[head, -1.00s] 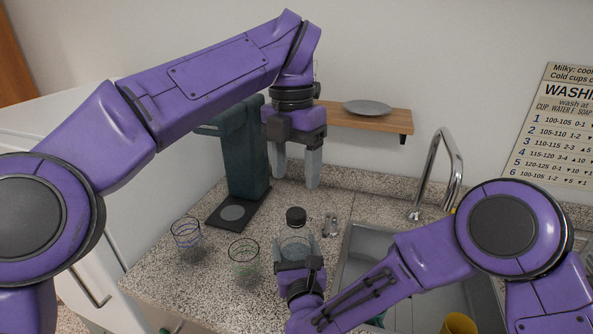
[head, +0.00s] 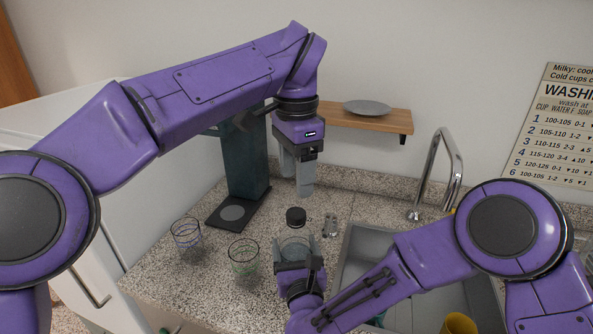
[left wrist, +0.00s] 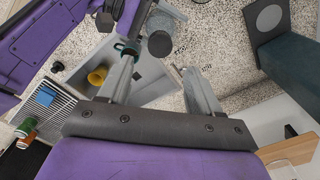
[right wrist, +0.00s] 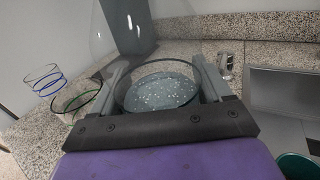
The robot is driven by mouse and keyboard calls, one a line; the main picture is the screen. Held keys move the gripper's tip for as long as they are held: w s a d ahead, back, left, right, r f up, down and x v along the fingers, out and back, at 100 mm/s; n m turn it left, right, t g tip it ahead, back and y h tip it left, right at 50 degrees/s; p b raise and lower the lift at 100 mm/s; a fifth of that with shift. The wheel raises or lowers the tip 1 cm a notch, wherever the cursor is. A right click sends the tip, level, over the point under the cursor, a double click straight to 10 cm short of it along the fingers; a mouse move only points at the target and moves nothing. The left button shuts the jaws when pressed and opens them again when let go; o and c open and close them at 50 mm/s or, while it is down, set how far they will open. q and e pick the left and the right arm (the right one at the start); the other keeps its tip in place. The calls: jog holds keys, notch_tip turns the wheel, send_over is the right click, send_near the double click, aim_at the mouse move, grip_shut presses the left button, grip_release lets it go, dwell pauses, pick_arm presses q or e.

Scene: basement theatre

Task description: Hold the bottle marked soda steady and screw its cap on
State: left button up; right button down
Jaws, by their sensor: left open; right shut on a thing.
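The clear bottle (head: 295,246) stands upright on the counter, its lower body between the fingers of my right gripper (head: 297,262). In the right wrist view the see-through bottle (right wrist: 160,88) fills the space between those fingers. No soda marking is readable. The black cap (head: 296,215) sits at the bottle's top; I cannot tell how tightly. My left gripper (head: 297,188) is open and empty, pointing down above the cap, apart from it. In the left wrist view the cap (left wrist: 160,44) shows as a dark disc beyond the open fingers.
Two wire-banded glasses (head: 244,258) (head: 186,233) stand left of the bottle. Small shakers (head: 330,225) stand close on its right, then the sink (head: 372,250) and faucet (head: 440,170). A dark green machine (head: 246,165) stands behind left. A shelf (head: 370,118) holds a plate.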

aim_at(296, 213)
dwell(0.3)
pick_arm(q)
notch_tip(296, 213, down, 8)
jog(key=shift+f, duration=0.1)
dwell(0.4)
